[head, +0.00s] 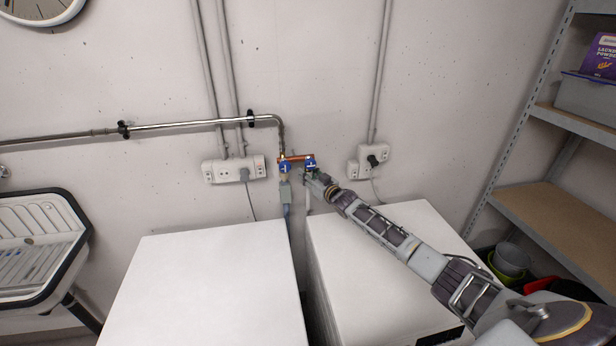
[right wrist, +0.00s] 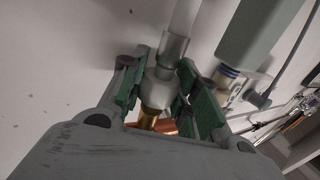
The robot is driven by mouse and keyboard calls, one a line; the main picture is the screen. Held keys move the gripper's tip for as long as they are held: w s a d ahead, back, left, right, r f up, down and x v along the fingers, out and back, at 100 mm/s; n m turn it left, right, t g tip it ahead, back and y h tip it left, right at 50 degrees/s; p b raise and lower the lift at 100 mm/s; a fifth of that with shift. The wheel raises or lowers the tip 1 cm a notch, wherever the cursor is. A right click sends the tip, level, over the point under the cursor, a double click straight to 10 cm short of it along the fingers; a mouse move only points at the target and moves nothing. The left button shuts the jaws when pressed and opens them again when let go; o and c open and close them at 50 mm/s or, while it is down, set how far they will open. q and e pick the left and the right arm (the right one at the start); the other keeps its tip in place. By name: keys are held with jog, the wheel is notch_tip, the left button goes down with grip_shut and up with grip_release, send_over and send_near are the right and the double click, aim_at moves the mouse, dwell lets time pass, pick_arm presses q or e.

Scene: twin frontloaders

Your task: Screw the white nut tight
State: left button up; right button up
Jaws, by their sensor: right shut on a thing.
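My right gripper (head: 312,177) reaches in from the right to the copper pipe piece (head: 296,158) on the wall. In the right wrist view the gripper (right wrist: 165,75) is shut on the white nut (right wrist: 160,91), its green pads on either side. A brass fitting (right wrist: 151,116) shows against one end of the nut. A white hose (right wrist: 186,17) with a pale collar (right wrist: 172,48) leads away from the other end. In the head view the gripper largely hides the nut. I cannot tell how tight the nut is. My left gripper is not in view.
Two blue valve handles (head: 285,167) (head: 311,165) sit on the copper piece. A grey box on the neighbouring hose (head: 286,191) is close by. Two white machines (head: 215,285) (head: 385,262) stand below, with a narrow gap between. Sockets (head: 233,169) (head: 368,160) flank the valves. Shelves (head: 575,122) stand right.

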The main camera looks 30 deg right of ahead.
jog(key=shift+a+r+n+y+b, duration=0.15)
jog(key=shift+n+y+b, duration=0.4)
jog(key=shift+y, duration=0.25)
jog(key=o, duration=0.9)
jog(key=shift+a+m+h, duration=0.15)
jog(key=shift+m+h, duration=0.2)
jog(key=shift+h, duration=0.15)
jog(key=shift+h+p, duration=0.3)
jog(key=shift+p, duration=0.1)
jog(key=shift+s+d+m, duration=0.1)
jog(key=shift+d+m, duration=0.1)
jog(key=shift+m, duration=0.1)
jog(key=shift+a+h, duration=0.1)
jog(key=shift+h, duration=0.2)
